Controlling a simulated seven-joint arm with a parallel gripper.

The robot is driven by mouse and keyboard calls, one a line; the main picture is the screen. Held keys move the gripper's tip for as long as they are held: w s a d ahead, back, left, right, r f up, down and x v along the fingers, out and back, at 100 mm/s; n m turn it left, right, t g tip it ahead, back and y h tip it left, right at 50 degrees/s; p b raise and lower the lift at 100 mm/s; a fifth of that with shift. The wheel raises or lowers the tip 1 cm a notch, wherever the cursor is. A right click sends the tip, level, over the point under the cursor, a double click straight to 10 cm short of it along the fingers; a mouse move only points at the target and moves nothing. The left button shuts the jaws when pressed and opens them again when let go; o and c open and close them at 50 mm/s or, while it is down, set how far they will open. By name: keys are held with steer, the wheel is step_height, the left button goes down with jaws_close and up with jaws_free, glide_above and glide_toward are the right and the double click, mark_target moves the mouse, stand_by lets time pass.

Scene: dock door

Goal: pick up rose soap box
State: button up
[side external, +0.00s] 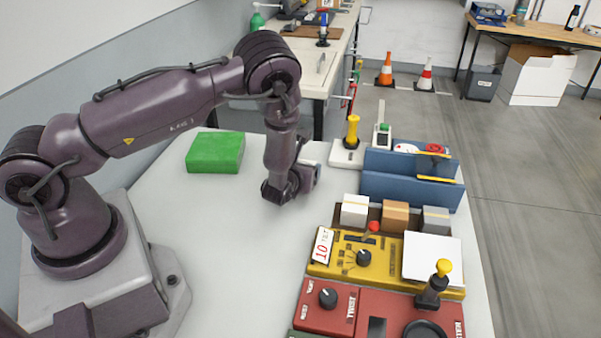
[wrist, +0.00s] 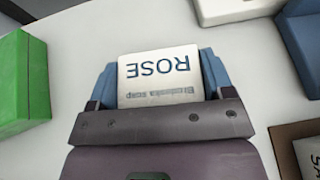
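The rose soap box (wrist: 160,73) is white with the blue word ROSE, upside down in the wrist view. It sits between the two blue fingers of my gripper (wrist: 160,78), which appear to press against both its sides. The box's near end is hidden by the gripper body. In the side external view my gripper (side external: 306,178) is low over the white table, left of the tray of boxes; the rose box is mostly hidden there. I cannot tell whether the box touches the table.
A brown tray with a white box (side external: 354,211), a brown box (side external: 395,216) and a grey box (side external: 435,219) stands to the right. Behind it is a blue rack (side external: 410,192). A green block (side external: 215,152) lies left. Yellow (side external: 375,262) and red panels stand in front. The table's middle is clear.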

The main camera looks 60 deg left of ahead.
steer(key=shift+c, duration=1.3)
steer(key=shift+r, duration=0.1)
